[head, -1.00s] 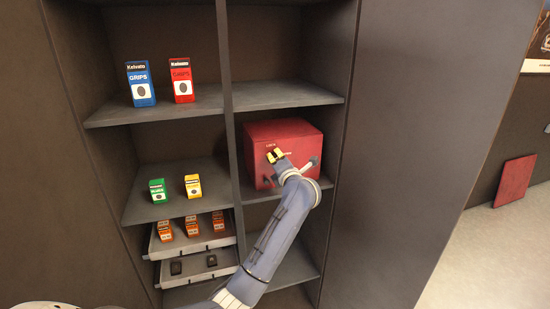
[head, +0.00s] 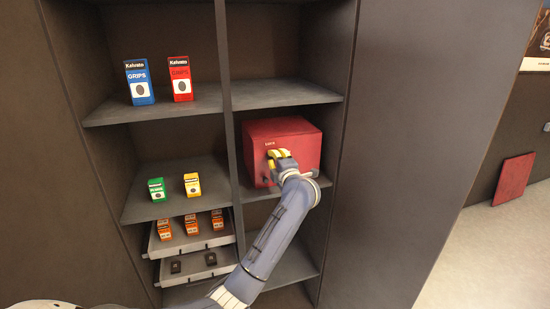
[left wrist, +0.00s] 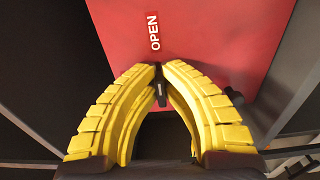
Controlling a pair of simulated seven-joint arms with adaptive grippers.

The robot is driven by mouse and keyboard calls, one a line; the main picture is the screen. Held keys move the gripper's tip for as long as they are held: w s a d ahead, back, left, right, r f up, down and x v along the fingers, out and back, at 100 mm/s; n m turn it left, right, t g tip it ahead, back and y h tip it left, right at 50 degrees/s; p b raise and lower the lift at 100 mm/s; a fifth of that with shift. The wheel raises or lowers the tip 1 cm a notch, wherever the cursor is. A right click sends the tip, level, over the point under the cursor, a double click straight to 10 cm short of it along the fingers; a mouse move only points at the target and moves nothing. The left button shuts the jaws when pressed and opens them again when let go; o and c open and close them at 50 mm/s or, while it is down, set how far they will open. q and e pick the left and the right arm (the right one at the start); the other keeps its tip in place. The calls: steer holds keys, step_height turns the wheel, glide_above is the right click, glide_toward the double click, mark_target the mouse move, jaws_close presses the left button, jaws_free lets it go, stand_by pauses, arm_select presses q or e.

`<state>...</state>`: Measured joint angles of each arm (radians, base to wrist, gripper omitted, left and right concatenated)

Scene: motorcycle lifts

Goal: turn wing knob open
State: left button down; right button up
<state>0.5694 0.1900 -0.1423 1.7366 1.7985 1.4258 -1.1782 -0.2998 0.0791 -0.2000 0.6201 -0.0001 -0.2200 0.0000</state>
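The red box (head: 300,135) sits on a shelf in the right column of the cabinet and fills most of the left wrist view (left wrist: 215,35). A white-on-red OPEN label (left wrist: 152,31) shows there, turned sideways. The small dark wing knob (left wrist: 160,88) with a pale mark is on the box front, between the yellow fingers of my left gripper (left wrist: 161,68). The fingers are close together at their tips, shut on the knob. In the head view my left gripper (head: 279,157) is at the box front and hides the knob. My right gripper is not in view.
Shelf walls close in on both sides of the box. A dark round part (left wrist: 234,96) sticks out at the box's right. The left column holds blue (head: 139,82) and red (head: 180,79) grips boxes, smaller boxes and trays. The shelf above the red box is empty.

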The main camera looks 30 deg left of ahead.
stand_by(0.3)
arm_select(q)
steer(key=c, duration=1.5)
jaws_free()
steer(key=v, duration=1.2)
